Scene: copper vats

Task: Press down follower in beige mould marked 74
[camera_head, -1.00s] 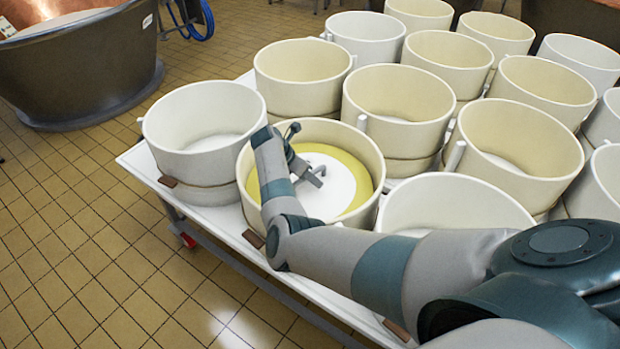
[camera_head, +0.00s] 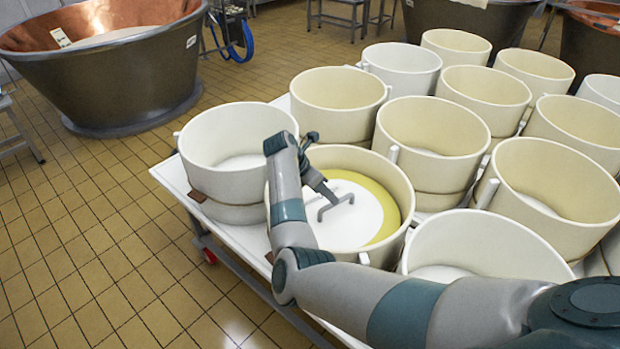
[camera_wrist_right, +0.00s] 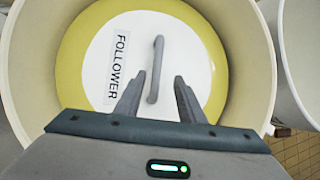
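A beige mould (camera_head: 345,158) stands in the front row of the table; no number is legible on it. Inside lies a round white follower (camera_head: 357,226), ringed by yellow and labelled "FOLLOWER" in the right wrist view (camera_wrist_right: 198,55). A grey bar handle (camera_head: 336,205) stands on it and also shows in the wrist view (camera_wrist_right: 155,68). My right gripper (camera_head: 322,188) is over the follower, close to the handle. In the wrist view its fingers (camera_wrist_right: 156,82) are apart, with the handle's near end in the gap; contact is not visible. My left gripper is out of view.
A white mould (camera_head: 235,145) stands directly left, and several similar moulds crowd behind and right. They share a white-topped table (camera_head: 172,178) with a wheeled frame. A copper vat (camera_head: 130,75) stands at the back left. The tiled floor (camera_head: 90,220) at left is clear.

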